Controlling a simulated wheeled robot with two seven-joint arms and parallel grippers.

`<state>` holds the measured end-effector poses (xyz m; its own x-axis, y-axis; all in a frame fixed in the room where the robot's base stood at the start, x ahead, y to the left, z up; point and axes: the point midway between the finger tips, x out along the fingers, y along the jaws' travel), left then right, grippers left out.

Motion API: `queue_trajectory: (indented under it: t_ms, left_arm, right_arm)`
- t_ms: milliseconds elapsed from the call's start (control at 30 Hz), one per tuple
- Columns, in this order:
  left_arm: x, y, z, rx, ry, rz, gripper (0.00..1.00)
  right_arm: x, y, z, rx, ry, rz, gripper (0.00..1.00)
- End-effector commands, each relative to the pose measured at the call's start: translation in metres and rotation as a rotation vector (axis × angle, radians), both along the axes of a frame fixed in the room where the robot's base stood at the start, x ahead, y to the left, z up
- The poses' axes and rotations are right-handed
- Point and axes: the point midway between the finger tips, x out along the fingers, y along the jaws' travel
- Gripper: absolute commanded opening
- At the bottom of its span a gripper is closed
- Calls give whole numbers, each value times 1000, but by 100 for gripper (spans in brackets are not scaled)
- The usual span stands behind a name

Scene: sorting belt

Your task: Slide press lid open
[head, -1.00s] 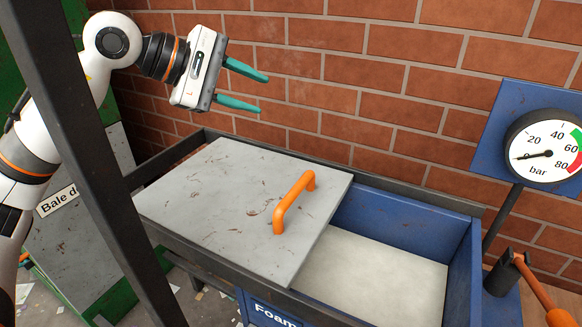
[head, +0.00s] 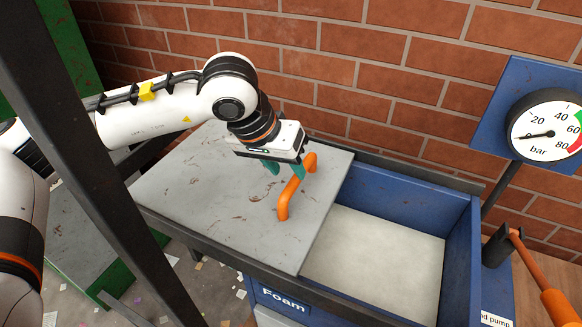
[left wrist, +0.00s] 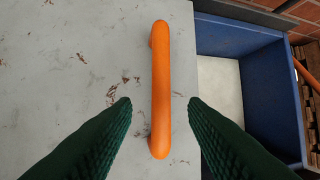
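The grey press lid (head: 215,195) covers the left part of the blue box (head: 460,240). Its orange handle (head: 284,204) stands near the lid's right edge. My left gripper (head: 286,170) is just above the handle in the head view and points down. In the left wrist view the handle (left wrist: 160,90) runs between the two green fingers (left wrist: 160,118), with a gap on each side. The gripper is open and holds nothing. The right part of the box is uncovered and shows a pale foam block (head: 385,250). My right gripper is not in view.
A pressure gauge (head: 546,132) on a blue panel stands at the right, its needle near the low end. An orange lever (head: 535,275) is at the lower right. A dark post (head: 90,170) crosses the left side. A brick wall (head: 400,90) closes the back.

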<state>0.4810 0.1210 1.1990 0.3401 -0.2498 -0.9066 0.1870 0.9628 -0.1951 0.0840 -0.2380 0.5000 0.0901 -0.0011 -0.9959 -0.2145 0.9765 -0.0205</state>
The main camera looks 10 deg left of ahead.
Motion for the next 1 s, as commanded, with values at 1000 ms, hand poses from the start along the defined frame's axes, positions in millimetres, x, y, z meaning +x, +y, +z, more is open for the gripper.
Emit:
queue_trajectory:
  t_ms: [1000]
  left_arm:
    - [12,-8,-31,-2,0,2,0]
  right_arm:
    - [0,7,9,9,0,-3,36]
